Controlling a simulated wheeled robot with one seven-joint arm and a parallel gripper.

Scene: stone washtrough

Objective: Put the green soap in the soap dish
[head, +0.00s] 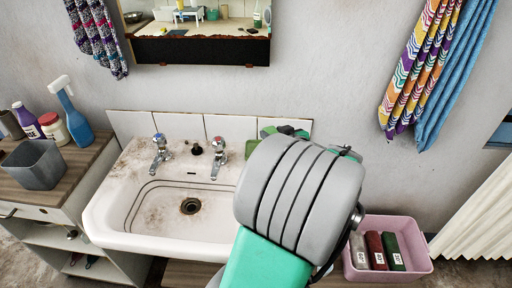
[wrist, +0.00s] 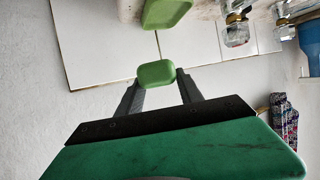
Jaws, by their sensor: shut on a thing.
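The green soap (wrist: 156,72) is a small rounded block held between the two dark fingertips of my gripper (wrist: 160,80) in the wrist view. The green soap dish (wrist: 166,12) shows at the top edge of the wrist view, partly cut off, with a gap between it and the soap. In the head view the dish (head: 252,148) is on the right back part of the sink, partly hidden by my arm. The soap (head: 267,131) and my gripper (head: 286,131) show just behind and right of it, in front of the tiles, mostly hidden.
The white sink (head: 112,218) has two taps (head: 219,150) left of the dish. White tiles (head: 181,126) back it. A pink bin (head: 432,268) with several boxes stands at the right. A grey container (head: 34,165) and bottles stand on the left cabinet. A mirror hangs above.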

